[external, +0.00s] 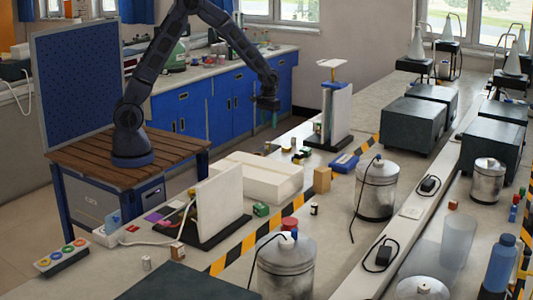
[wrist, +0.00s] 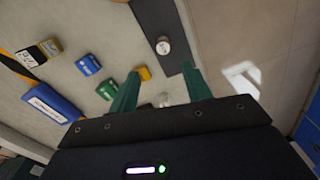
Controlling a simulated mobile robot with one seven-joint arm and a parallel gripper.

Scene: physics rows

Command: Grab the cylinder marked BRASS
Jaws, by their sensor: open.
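My gripper (wrist: 160,72) is open, its two green fingers apart with nothing held between them. In the wrist view a silvery round cylinder (wrist: 163,46) stands on a dark strip, beyond the fingertips. Another small pale round piece (wrist: 165,98) shows low between the fingers, partly hidden by the gripper. In the external view small cylinders stand at the bench middle (external: 314,209) and near the front (external: 146,263). I cannot read BRASS on any of them.
In the external view a white box (external: 262,178), an upright panel stand (external: 336,115) and metal canisters (external: 376,190) stand on the bench.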

